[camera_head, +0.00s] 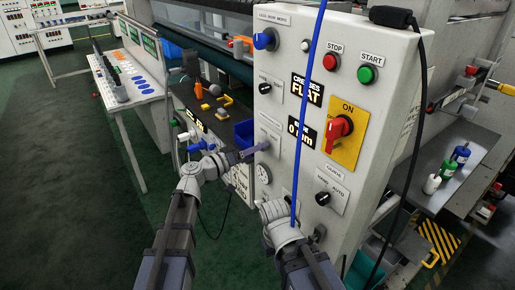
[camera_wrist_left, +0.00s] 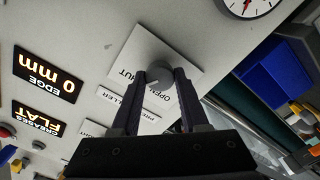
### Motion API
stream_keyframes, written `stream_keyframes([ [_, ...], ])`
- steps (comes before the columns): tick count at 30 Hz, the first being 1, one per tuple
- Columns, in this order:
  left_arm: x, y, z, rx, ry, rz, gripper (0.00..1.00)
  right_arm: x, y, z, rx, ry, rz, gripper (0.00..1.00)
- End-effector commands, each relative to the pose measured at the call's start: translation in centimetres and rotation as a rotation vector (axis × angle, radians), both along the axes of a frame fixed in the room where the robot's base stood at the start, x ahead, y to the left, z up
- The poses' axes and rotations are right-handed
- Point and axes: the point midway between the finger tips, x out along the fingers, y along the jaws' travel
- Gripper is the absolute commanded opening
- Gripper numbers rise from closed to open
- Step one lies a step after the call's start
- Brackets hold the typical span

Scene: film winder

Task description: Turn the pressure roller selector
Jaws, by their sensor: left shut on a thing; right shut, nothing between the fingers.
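The pressure roller selector is a small grey knob (camera_wrist_left: 158,74) on a white plate (camera_wrist_left: 133,52) marked SHUT and OPEN, seen upside down in the left wrist view. My left gripper (camera_head: 256,149) reaches the grey panel from the left. In the left wrist view its two dark fingers (camera_wrist_left: 166,80) are shut on the knob, one on each side. The gripper hides the knob in the head view. My right gripper (camera_head: 272,207) is lower, in front of the panel's lower part, apart from the selector; its fingers are hard to make out, but it is shut and empty.
The control panel (camera_head: 390,60) also carries a red rotary switch (camera_head: 338,128), a STOP button (camera_head: 330,62), a START button (camera_head: 367,75), a black knob (camera_head: 322,198) and a gauge (camera_head: 264,174). A blue bin (camera_head: 244,132) is left of the panel.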

Motion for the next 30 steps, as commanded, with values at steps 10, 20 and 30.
stream_keyframes([
  [10, 0.02, 0.03, -0.01, -0.008, 0.013, 0.001, 0.0, 0.0, 0.0, 0.0, 0.0, 0.0, 0.0, 0.0],
  [20, 0.02, 0.03, -0.04, -0.114, 0.157, -0.001, 0.0, 0.0, 0.0, -0.02, 0.0, 0.0, 0.0, 0.0],
  [30, 0.03, 0.04, -0.07, -0.302, 0.416, -0.001, 0.0, 0.0, 0.0, -0.05, 0.0, 0.0, 0.0, 0.0],
])
